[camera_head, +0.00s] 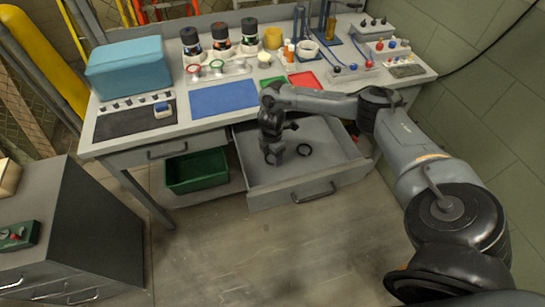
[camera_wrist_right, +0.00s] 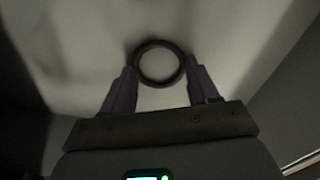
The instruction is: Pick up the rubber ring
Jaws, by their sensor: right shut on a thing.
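In the wrist view, a dark rubber ring (camera_wrist_right: 158,82) sits between the two fingertips of my right gripper (camera_wrist_right: 160,72), which are shut on its sides. In the head view, my right gripper (camera_head: 275,156) points down inside the open drawer (camera_head: 320,172). A dark ring (camera_head: 304,149) shows in the drawer just to the right of the fingers; I cannot tell whether it is the same ring. The grip itself is too small to make out in the head view. My left gripper is not in view.
The drawer's front and handle (camera_head: 314,193) face me. The workbench above carries a blue mat (camera_head: 224,98), a teal box (camera_head: 126,68), jars and small fittings. A green bin (camera_head: 197,171) stands under the bench, left of the drawer. The floor in front is clear.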

